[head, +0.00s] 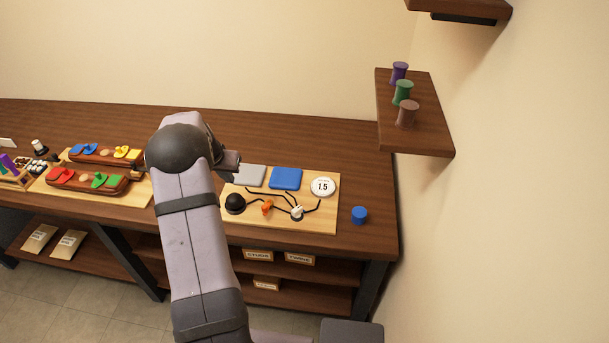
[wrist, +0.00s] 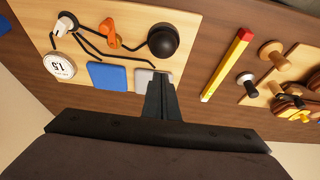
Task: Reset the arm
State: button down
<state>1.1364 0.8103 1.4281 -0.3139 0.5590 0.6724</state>
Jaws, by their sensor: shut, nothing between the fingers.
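My gripper (wrist: 161,82) is shut and empty in the wrist view. Its fingertips overlap the edge of the grey square block (wrist: 146,78), above the light wooden board; I cannot tell the height. In the head view my arm hides most of the gripper, with only a dark part showing left of the grey block (head: 249,175).
The light board (head: 310,226) also bears a blue block (head: 286,178), a white "1.5" disc (head: 323,187), a black ball (head: 235,204), an orange piece (head: 267,208) and black cords. A yellow bar (wrist: 227,65) lies beside it. A shelf (head: 432,128) holds spools.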

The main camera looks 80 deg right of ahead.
jog(key=shift+a+n, duration=0.1)
jog(key=shift+n, duration=0.6)
jog(key=shift+s+a+f+n, duration=0.15)
jog(key=shift+a+f+n, duration=0.1)
jog(key=shift+n, duration=0.25)
jog(key=s+a+f+n+g+y, duration=0.1)
jog(key=s+a+f+n+y, duration=0.2)
jog(key=a, duration=0.6)
jog(key=s+a+f+y, duration=0.2)
jog(key=s+a+f, duration=0.15)
jog(key=a, duration=0.55)
jog(key=w+a+r+n, duration=0.2)
jog(key=a+r+n, duration=0.1)
jog(key=a, duration=0.9)
jog(key=w+a+r+n+b, duration=0.1)
jog(key=w+a+r+n, duration=0.2)
jog(key=a, duration=0.9)
jog(key=w+a+r+n+t+b, duration=0.1)
jog(key=a+r+n, duration=0.3)
jog(key=a, duration=0.8)
jog(key=w+n, duration=0.1)
jog(key=n, duration=0.1)
jog(key=shift+w+a+n, duration=0.2)
jog(key=shift+w+n, duration=0.1)
jog(key=shift+w, duration=0.1)
